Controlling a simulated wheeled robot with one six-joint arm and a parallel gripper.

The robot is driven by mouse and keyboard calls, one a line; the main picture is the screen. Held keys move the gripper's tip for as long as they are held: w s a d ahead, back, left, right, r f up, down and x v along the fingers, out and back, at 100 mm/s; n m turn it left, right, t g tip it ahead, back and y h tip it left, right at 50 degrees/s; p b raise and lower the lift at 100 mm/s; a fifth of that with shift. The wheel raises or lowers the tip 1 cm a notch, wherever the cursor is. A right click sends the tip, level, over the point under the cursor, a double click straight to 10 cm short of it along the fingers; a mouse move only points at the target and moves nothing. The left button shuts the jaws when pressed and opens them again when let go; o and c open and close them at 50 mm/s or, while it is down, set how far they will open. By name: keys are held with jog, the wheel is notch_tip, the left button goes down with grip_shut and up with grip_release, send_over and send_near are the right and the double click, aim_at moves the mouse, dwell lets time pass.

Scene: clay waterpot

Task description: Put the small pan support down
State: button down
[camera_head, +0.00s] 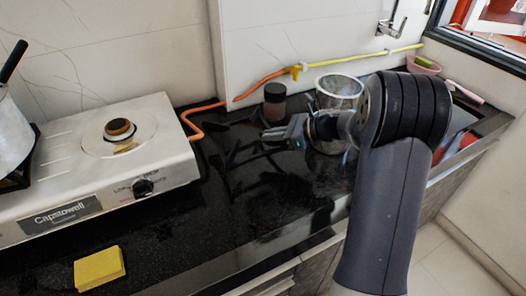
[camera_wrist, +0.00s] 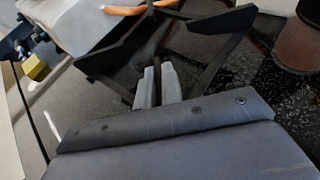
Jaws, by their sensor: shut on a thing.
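The small pan support is a black metal frame with angled arms. In the wrist view the pan support (camera_wrist: 212,62) spreads around and beyond my fingertips. My gripper (camera_wrist: 158,82) is shut on one of its thin bars. In the head view my gripper (camera_head: 277,134) reaches left over the dark counter, and the pan support (camera_head: 236,152) shows faintly, black on black. It is at or just above the counter; I cannot tell whether it touches. The stove (camera_head: 95,165) stands to its left, its right burner (camera_head: 120,132) bare.
A dark jar (camera_head: 275,101) stands behind my gripper, with a metal pot (camera_head: 338,92) to the right of the jar. An orange hose (camera_head: 200,108) runs along the wall. A yellow sponge (camera_head: 99,268) lies at the front left. The counter in front of my gripper is clear.

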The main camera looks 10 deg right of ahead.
jog(key=shift+f, duration=2.6)
jog(key=shift+f+b, duration=0.15)
jog(key=shift+b, duration=0.2)
jog(key=c, duration=1.6)
grip_release()
jog(key=shift+f, duration=0.1)
jog(key=shift+o, duration=0.2)
jog(key=shift+d+r, duration=0.1)
jog(key=shift+r, duration=0.2)
jog(key=v, duration=1.1)
jog(key=shift+s+d+p, duration=0.2)
jog(key=shift+d+p, duration=0.1)
jog(key=shift+d, duration=0.05)
